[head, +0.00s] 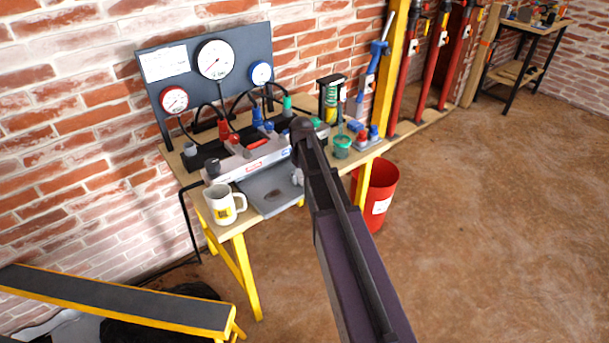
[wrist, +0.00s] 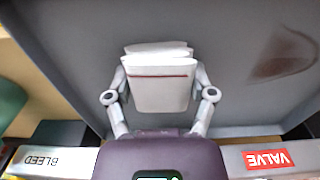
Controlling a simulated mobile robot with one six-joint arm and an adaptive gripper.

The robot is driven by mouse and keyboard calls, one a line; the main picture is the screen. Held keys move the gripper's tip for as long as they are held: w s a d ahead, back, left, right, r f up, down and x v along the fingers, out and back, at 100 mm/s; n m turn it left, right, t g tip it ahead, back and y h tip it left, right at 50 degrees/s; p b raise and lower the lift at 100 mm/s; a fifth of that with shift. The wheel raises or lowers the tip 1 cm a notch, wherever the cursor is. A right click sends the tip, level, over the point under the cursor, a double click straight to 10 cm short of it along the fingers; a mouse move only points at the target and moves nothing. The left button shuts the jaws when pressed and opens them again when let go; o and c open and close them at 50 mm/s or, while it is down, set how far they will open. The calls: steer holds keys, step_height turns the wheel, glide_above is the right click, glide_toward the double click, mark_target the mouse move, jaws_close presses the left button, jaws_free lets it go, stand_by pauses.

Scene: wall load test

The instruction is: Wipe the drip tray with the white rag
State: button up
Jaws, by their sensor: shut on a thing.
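The white rag (wrist: 165,95), folded and with a thin red stripe, is held between the fingers of my gripper (wrist: 160,78). My gripper is shut on it. In the wrist view the rag is over the grey drip tray (wrist: 70,45); I cannot tell whether it touches the surface. A brown stain (wrist: 285,55) lies on the tray to the right of the rag in that view. In the head view the drip tray (head: 262,195) is at the front of the workbench, and my arm hides its right part and most of my gripper.
A white mug (head: 222,204) stands close left of the tray. Behind the tray is a valve manifold (head: 235,163) with a gauge panel (head: 215,62). A green tin (head: 341,147) stands to the right. A red bucket (head: 380,195) is on the floor beside the bench.

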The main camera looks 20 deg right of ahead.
mark_target(275, 194)
steer(key=shift+s+a, duration=0.2)
steer(key=shift+a, duration=0.5)
steer(key=shift+s+a, duration=0.2)
steer(key=shift+a, duration=0.5)
steer(key=shift+s+a+r, duration=0.1)
steer(key=shift+s+a, duration=0.2)
steer(key=shift+a, duration=0.6)
steer(key=shift+s+a, duration=0.3)
steer(key=shift+a, duration=0.6)
steer(key=shift+a, duration=0.1)
steer(key=shift+s+a, duration=0.25)
steer(key=shift+a, duration=0.35)
steer(key=shift+s+a, duration=0.25)
steer(key=shift+a, duration=0.4)
steer(key=shift+s+a, duration=0.25)
steer(key=shift+a, duration=0.35)
step_height(275, 194, up, 6)
steer(key=p, duration=0.6)
steer(key=shift+w, duration=0.1)
